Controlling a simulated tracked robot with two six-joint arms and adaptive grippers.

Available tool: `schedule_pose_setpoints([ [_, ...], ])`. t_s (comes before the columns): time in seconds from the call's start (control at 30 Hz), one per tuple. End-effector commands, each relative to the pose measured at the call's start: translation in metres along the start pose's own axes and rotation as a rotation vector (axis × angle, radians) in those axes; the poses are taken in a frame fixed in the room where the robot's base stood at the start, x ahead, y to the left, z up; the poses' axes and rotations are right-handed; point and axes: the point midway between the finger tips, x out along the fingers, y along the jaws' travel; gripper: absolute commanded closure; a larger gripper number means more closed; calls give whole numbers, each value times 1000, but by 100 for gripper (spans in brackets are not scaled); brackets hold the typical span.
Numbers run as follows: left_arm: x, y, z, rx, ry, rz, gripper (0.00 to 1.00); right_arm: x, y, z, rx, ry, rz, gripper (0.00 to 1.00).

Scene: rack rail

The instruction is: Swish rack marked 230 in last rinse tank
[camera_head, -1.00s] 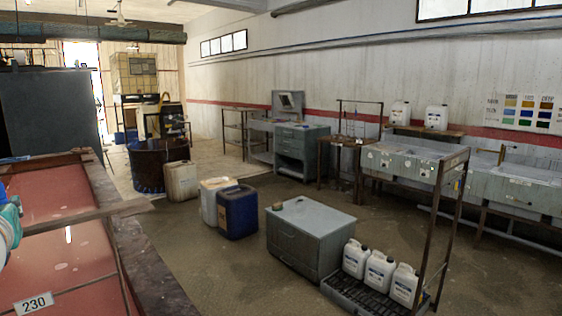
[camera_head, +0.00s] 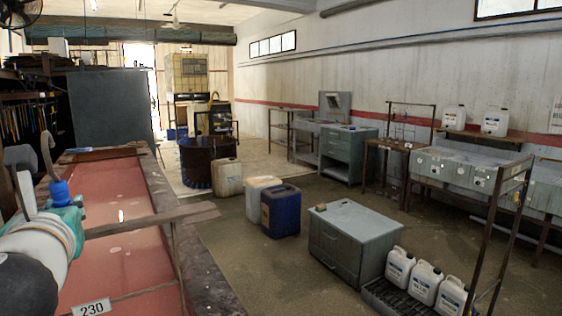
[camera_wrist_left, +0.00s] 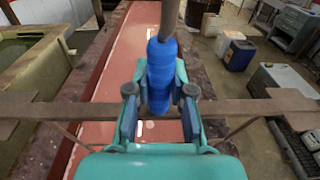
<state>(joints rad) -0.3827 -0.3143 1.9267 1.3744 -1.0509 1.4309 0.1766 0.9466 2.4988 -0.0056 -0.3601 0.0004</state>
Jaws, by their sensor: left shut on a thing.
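My left gripper (camera_head: 62,212), teal with a white wrist, is at the left of the head view. In the left wrist view its fingers (camera_wrist_left: 160,105) are shut on a blue grip (camera_wrist_left: 160,72) with a metal rod rising from it. In the head view this blue grip (camera_head: 59,191) carries a grey hook (camera_head: 47,152). A white plate marked 230 (camera_head: 91,308) shows at the bottom, by a thin-rod frame (camera_head: 177,262) under a brown bar (camera_head: 150,220). The long tank (camera_head: 160,185) holds reddish liquid below. How deep the rack sits is unclear. My right gripper is out of view.
A grey panel (camera_head: 110,108) stands beyond the tank's far end. Blue (camera_head: 281,212) and white (camera_head: 228,177) jerrycans and a grey cabinet (camera_head: 345,240) stand on the floor to the right. Another tank (camera_wrist_left: 25,65) lies left in the wrist view.

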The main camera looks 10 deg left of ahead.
Motion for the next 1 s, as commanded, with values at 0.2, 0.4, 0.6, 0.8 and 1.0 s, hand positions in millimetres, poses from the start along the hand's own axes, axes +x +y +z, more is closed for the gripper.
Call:
schedule_pose_setpoints([
  [0.2, -20, -2, 1, -3, -5, -4, 100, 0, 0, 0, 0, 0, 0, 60],
  [0.4, -37, -2, 0, -2, -4, -3, 100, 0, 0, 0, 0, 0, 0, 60],
  [0.6, -54, -4, -2, -2, -4, -5, 100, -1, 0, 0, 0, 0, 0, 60],
  [0.8, -71, -4, -3, -2, -3, -4, 100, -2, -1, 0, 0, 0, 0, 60],
  [1.0, -88, -5, -4, -2, -4, -5, 100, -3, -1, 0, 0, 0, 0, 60],
])
